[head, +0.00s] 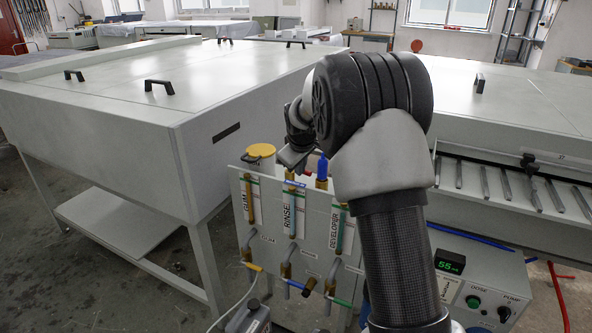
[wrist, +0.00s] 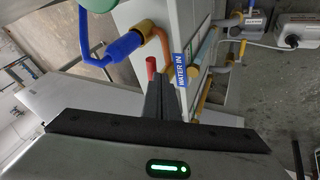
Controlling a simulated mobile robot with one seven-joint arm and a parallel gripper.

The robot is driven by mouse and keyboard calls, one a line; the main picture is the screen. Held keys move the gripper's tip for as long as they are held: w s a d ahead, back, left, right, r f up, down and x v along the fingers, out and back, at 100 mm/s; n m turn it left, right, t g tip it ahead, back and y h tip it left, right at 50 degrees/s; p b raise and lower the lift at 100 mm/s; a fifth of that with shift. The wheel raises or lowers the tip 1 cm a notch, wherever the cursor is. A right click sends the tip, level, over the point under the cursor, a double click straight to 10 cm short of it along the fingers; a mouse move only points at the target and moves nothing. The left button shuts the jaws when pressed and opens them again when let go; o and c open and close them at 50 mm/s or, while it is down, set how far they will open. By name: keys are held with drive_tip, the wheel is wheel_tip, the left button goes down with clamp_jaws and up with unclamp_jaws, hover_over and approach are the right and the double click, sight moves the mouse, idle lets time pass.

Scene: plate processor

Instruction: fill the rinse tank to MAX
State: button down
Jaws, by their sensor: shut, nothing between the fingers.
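The sight gauge marked RINSE (head: 292,213) stands on the front panel between the GUM and DEVELOPER gauges. Its liquid level is too small to read. A blue WATER IN label (head: 294,184) sits just above it and shows large in the wrist view (wrist: 181,72). Behind the panel top are a red piece (wrist: 151,66) and a brass pipe with a blue fitting (wrist: 124,46). My gripper (wrist: 160,85) is shut and empty, its tips close to the red piece and left of the label; contact cannot be told. In the head view my gripper (head: 293,165) is above the panel's top edge.
Gum gauge (head: 250,200) and developer gauge (head: 337,228) flank the rinse gauge. A yellow cap (head: 261,150) is at the panel's upper left. A large processor cabinet (head: 120,100) stands left. A control box (head: 478,280) with a green display is at lower right.

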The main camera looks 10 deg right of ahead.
drive_tip(key=shift+w+d+p, duration=0.3)
drive_tip(key=shift+d+p, duration=0.1)
drive_tip(key=shift+d, duration=0.15)
drive_tip(key=shift+w+d+p, duration=0.25)
drive_tip(key=shift+d+p, duration=0.15)
drive_tip(key=shift+d, duration=0.1)
